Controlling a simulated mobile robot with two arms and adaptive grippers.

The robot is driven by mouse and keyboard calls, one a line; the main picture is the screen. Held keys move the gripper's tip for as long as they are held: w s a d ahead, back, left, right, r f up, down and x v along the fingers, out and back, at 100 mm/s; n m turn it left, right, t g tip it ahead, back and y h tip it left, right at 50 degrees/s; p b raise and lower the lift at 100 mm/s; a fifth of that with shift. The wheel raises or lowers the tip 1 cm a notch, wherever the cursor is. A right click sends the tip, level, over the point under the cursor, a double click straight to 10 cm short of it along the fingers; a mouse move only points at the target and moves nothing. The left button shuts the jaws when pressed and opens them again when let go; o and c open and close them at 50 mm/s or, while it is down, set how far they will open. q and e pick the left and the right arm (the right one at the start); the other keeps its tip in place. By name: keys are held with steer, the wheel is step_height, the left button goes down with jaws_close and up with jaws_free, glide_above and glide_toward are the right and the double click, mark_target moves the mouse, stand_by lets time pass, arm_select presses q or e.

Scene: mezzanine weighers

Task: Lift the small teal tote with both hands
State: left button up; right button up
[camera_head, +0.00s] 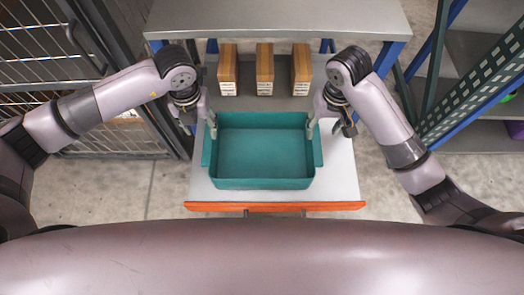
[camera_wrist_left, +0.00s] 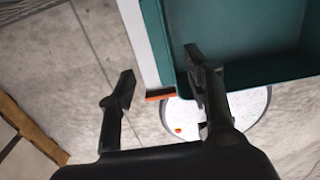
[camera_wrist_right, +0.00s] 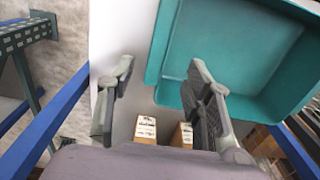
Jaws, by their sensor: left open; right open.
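The small teal tote (camera_head: 264,184) is empty and sits upright on a pale tabletop. Its walls also show in the left wrist view (camera_wrist_left: 240,40) and the right wrist view (camera_wrist_right: 225,45). My left gripper (camera_head: 201,124) is open at the tote's left side, with one finger over the inside of the wall and the other outside. My right gripper (camera_head: 328,127) is open at the right side in the same way. Both are near the far half of the side walls. Whether any finger touches the tote I cannot tell.
The tabletop (camera_head: 340,181) has an orange front edge (camera_head: 275,206). Three brown labelled boxes (camera_head: 265,66) stand behind the tote under a grey upper shelf (camera_head: 280,18). A wire cage (camera_head: 45,45) is at left, and a green perforated rack (camera_head: 470,95) is at right.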

mark_target(207, 143)
arm_select(q)
step_height(207, 143, down, 10)
steer(key=shift+r, duration=0.1)
arm_select(e)
step_height(207, 143, down, 10)
steer(key=shift+r, duration=0.1)
arm_select(q)
steer(key=shift+c, duration=0.2)
arm_select(e)
steer(key=shift+c, duration=0.2)
arm_select(q)
jaws_close()
arm_select(e)
jaws_close()
steer(key=shift+d, duration=0.1)
